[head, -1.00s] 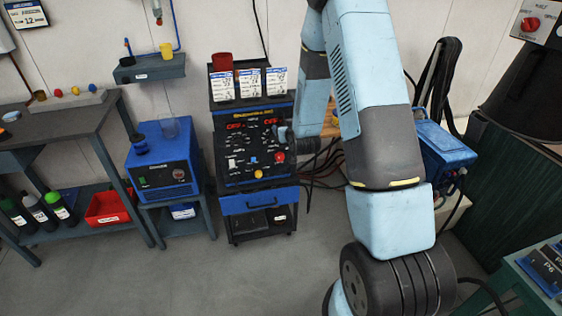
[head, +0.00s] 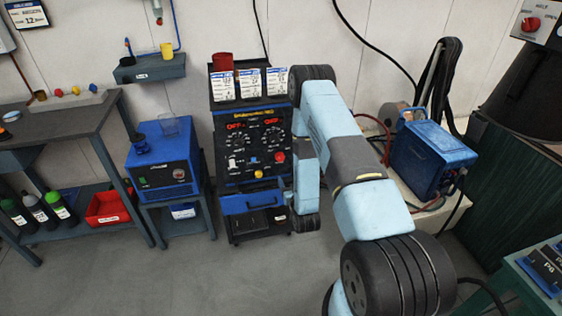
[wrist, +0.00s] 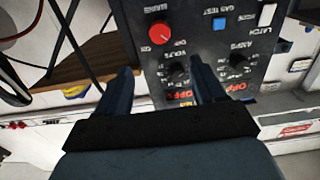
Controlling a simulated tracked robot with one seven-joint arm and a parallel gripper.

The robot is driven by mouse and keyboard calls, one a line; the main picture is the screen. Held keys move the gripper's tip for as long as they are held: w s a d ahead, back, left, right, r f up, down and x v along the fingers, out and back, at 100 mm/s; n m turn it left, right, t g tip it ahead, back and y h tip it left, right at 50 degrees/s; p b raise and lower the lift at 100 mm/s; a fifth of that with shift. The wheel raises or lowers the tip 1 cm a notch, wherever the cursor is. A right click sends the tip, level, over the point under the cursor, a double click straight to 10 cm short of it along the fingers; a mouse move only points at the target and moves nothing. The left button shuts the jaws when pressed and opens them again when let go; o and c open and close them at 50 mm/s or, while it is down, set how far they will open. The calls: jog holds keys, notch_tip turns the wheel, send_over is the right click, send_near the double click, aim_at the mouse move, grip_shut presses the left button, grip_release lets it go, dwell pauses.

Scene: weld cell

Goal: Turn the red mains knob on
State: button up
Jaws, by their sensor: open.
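The red mains knob (head: 280,157) is on the right side of the black welder front panel (head: 240,170). In the wrist view the red knob (wrist: 161,33) shows upside down near the top middle, with small lettering around it. A pale mark on the knob seems to lie toward the OFF lettering. The red displays (head: 235,125) read OFF. My gripper (wrist: 160,64) is open and empty. Its two fingers point at the panel, with the knob beyond and between the tips, apart from them. In the head view my fingers cannot be made out.
A blue button (wrist: 219,23) and black dials (wrist: 178,68) sit near the red knob. A yellow knob (head: 258,173) is low on the panel. A blue machine (head: 432,157) and cables stand to the right. A blue box (head: 163,165) stands left. The floor in front is clear.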

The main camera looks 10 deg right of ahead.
aim_at(281, 158)
jog(key=w, duration=1.3)
jog(key=shift+w, duration=0.35)
jog(key=shift+c, duration=0.3)
jog(key=c, duration=0.9)
jog(key=shift+a, duration=0.15)
jog(key=shift+c, duration=0.3)
